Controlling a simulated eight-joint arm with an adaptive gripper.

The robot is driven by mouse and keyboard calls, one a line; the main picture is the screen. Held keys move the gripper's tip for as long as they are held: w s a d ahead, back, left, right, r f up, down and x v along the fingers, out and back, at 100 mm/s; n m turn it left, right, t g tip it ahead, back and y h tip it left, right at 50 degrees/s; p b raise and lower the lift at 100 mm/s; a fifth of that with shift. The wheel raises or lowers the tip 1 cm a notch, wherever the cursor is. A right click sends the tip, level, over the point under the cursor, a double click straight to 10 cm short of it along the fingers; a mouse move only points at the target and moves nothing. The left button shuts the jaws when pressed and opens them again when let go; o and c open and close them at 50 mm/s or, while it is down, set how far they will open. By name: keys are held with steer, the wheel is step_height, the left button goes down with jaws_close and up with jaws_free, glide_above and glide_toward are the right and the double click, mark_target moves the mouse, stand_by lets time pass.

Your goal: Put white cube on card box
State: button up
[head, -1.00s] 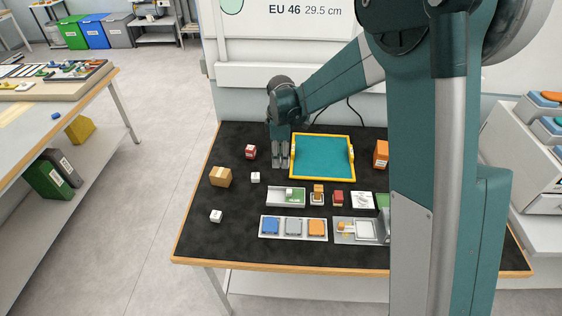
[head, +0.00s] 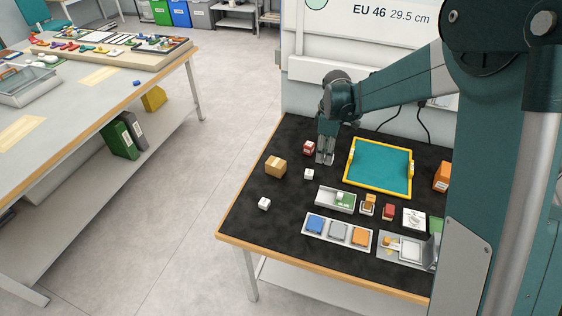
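Two small white cubes with dark markings lie on the black table mat. One white cube (head: 309,174) is just right of the brown card box (head: 276,167). The other white cube (head: 264,203) is nearer the front left edge. The card box stands closed, with a paler tape strip, and nothing is on top of it. My gripper (head: 326,159) points down behind and to the right of the nearer-to-box cube, apart from it. Its two fingers look slightly apart with nothing between them.
A red cube (head: 309,148) stands close left of my gripper. A yellow-framed teal tray (head: 379,168) is to its right. A tray with blue, grey and orange blocks (head: 338,232) and several small items are in front. The mat's left front is clear.

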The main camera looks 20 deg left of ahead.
step_height(320, 180, up, 5)
steer(key=p, duration=0.2)
glide_above(272, 161)
steer(key=shift+d, duration=0.1)
steer(key=shift+f, duration=3.1)
steer(key=shift+f, duration=1.85)
steer(key=shift+f, duration=0.2)
steer(key=o, duration=0.7)
steer(key=shift+c, duration=0.2)
